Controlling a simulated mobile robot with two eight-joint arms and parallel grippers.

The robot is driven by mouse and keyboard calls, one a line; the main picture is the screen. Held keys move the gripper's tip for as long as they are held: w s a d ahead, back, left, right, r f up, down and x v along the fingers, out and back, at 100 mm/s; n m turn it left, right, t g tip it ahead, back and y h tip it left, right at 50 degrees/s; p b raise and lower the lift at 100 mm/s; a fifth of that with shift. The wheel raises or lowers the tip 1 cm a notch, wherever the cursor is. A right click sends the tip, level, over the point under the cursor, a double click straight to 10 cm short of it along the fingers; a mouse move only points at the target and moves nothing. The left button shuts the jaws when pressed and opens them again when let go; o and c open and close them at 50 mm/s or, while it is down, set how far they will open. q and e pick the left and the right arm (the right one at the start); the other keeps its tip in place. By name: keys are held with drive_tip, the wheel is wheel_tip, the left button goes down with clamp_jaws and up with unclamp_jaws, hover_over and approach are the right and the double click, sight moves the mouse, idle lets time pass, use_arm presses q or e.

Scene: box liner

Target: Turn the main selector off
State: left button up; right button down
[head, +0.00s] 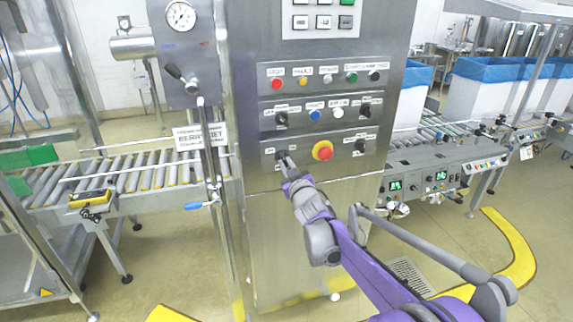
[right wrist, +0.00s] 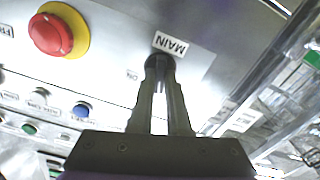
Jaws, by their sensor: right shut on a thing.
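The main selector is a dark knob on the lowest row of the steel cabinet's panel, left of the red emergency button. In the right wrist view the selector (right wrist: 158,62) sits beside a white label reading MAIN (right wrist: 171,43). My right gripper (head: 284,160) reaches up to it from below in the head view and covers most of it. In the right wrist view the two fingers of my right gripper (right wrist: 161,82) are closed around the knob. The knob's exact angle is hard to read. My left gripper is not in view.
The red emergency button with yellow collar (head: 323,150) is close right of my right gripper. Rows of coloured buttons (head: 314,114) and small dark selectors lie above. A lever with a blue handle (head: 201,204) hangs left of the cabinet (head: 300,235). Roller conveyors (head: 130,178) flank it.

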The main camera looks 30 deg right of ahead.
drive_tip(key=n+p, duration=0.1)
drive_tip(key=n, duration=0.4)
drive_tip(key=shift+n, duration=0.3)
idle(0.4)
drive_tip(key=c, duration=0.9)
unclamp_jaws()
drive_tip(key=b+v, duration=0.1)
drive_tip(key=v, duration=0.9)
drive_tip(key=shift+s+a, duration=0.15)
drive_tip(key=shift+s, duration=0.2)
